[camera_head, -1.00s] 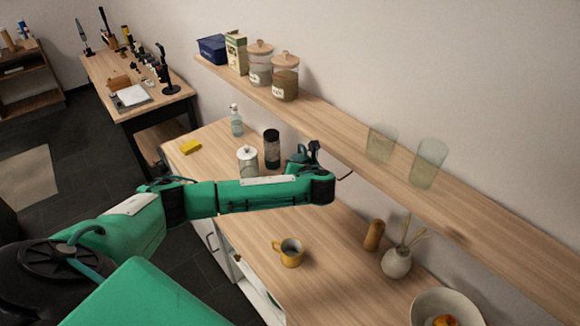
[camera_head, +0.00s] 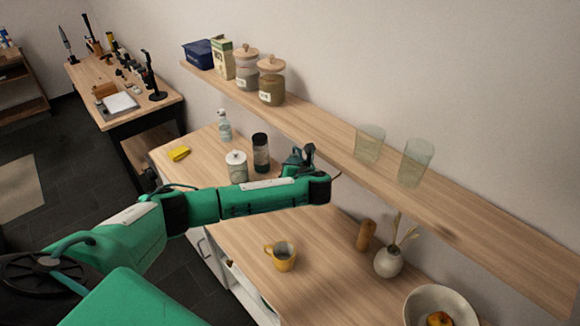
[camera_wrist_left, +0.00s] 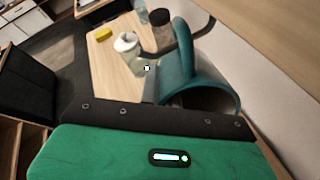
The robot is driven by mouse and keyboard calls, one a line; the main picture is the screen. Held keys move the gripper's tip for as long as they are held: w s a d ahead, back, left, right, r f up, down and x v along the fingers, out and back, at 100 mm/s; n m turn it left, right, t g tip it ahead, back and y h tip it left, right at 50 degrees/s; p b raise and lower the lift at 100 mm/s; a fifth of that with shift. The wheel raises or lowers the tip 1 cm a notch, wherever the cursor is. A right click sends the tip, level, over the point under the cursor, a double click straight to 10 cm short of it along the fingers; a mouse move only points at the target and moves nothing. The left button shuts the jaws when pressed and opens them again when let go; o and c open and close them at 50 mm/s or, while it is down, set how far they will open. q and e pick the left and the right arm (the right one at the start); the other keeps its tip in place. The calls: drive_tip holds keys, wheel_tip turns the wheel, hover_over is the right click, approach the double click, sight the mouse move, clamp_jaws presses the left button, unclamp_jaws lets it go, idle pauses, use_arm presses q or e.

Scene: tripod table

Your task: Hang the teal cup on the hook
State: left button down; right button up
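The teal cup (camera_head: 294,159) is at the end of my left arm, above the counter and beside the shelf's front edge. In the left wrist view the cup (camera_wrist_left: 207,96) is tilted, its open mouth toward the lower right. My left gripper (camera_head: 309,153) is at the cup and appears shut on it; its fingertips are mostly hidden. The dark curved hook (camera_wrist_left: 196,42) shows in the wrist view, crossing close by the cup's handle. I cannot tell whether the handle is around it or only beside it. My right gripper is not in view.
The wooden shelf (camera_head: 465,215) along the wall carries two glasses (camera_head: 415,163), jars and a blue box. On the counter (camera_head: 320,235) below are a yellow mug (camera_head: 282,256), a wooden mill (camera_head: 365,235), a vase (camera_head: 389,261), a bowl, a lidded jar and bottles.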

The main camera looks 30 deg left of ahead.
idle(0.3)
use_arm(q)
drive_tip(key=c, duration=1.6)
unclamp_jaws()
drive_tip(key=shift+o, duration=0.2)
